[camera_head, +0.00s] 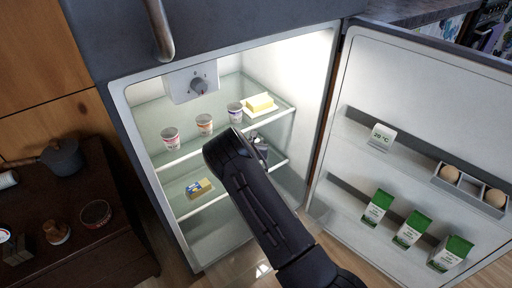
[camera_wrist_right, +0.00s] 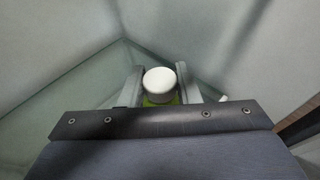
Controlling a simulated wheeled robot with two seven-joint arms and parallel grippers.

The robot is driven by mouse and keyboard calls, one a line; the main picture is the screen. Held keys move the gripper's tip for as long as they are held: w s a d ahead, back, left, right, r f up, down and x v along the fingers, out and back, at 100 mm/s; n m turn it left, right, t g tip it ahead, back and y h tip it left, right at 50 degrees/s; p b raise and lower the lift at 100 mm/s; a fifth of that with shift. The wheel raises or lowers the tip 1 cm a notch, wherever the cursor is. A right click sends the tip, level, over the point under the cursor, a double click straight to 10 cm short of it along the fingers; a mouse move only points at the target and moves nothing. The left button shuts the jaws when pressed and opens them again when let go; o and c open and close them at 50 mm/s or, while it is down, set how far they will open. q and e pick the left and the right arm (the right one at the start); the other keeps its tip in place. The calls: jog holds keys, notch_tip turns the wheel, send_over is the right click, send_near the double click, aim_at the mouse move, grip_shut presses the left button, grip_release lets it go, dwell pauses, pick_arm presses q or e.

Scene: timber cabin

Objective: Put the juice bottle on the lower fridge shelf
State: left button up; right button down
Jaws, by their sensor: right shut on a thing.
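My right arm reaches into the open fridge from the lower right. In the wrist view my right gripper (camera_wrist_right: 160,88) is shut on the juice bottle, with a finger on each side of its round white cap (camera_wrist_right: 160,79); a little green shows below the cap. In the head view my forearm hides the bottle, and only part of the gripper (camera_head: 260,147) shows past the wrist. The lower glass shelf (camera_head: 205,203) holds a yellow and blue pack (camera_head: 199,188) at its left. I cannot tell whether the bottle touches a shelf. My left gripper is not in view.
The upper shelf (camera_head: 190,156) holds several cups (camera_head: 205,124) and butter (camera_head: 260,103). The lower shelf has bare glass right of the pack.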

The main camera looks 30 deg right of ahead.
jog(key=shift+f, duration=0.8)
jog(key=shift+f, duration=0.1)
jog(key=c, duration=1.1)
grip_release()
jog(key=shift+f, duration=0.1)
